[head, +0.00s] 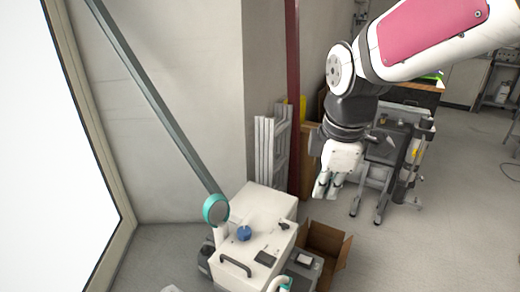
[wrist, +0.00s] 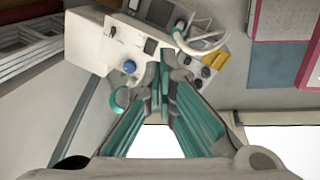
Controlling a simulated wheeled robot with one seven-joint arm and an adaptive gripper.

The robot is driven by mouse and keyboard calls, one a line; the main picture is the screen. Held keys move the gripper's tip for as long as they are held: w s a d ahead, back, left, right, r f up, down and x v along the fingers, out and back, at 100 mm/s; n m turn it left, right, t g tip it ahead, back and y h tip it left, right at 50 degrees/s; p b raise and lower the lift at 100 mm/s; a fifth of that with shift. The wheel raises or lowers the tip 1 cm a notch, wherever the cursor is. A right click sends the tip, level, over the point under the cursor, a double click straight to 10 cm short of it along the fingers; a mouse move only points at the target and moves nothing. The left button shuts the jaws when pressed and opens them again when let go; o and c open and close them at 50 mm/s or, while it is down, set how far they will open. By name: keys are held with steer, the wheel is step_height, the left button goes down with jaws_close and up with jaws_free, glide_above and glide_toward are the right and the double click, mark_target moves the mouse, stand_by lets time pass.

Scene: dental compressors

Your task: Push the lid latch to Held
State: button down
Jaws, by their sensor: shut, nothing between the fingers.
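The white compressor cabinet (head: 258,205) stands low at the picture's middle in the head view. On its top are a blue knob (head: 244,233), a black bar handle (head: 235,266) and a small dark lever-like part (head: 284,226) near the right edge, which may be the lid latch; its setting is too small to read. In the wrist view the cabinet (wrist: 85,45) is at upper left, with the blue knob (wrist: 129,67). My gripper (head: 326,192) hangs above and right of the cabinet, fingers together, empty and apart from it. It also shows in the wrist view (wrist: 163,75).
A dark red post (head: 293,100) and pale folded frames (head: 271,150) stand behind. Clear floor (head: 445,225) lies at right.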

steer(key=w+a+f+n+b, duration=0.2)
steer(key=w+f+n+b, duration=0.15)
steer(key=f, duration=0.35)
steer(key=w+a+f+n+b, duration=0.2)
steer(key=w+a+f+n, duration=0.15)
steer(key=w+f, duration=0.2)
steer(key=n+g+y+b, duration=0.1)
steer(key=n+g+b, duration=0.1)
steer(key=n+b, duration=0.45)
glide_above(263, 256)
steer(key=s+d, duration=0.1)
steer(key=d, duration=0.1)
step_height(263, 256, down, 13)
steer(key=shift+p, duration=0.45)
steer(key=shift+f, duration=0.15)
steer(key=f+b, duration=0.2)
steer(key=f, duration=0.2)
steer(key=a+f+b, duration=0.1)
steer(key=f+b, duration=0.1)
steer(key=f, duration=0.3)
steer(key=w+f+b, duration=0.1)
steer(key=f, duration=0.3)
steer(key=shift+a+f+b, duration=0.25)
steer(key=shift+f+b, duration=0.15)
steer(key=shift+a+f, duration=0.15)
steer(key=shift+f, duration=0.15)
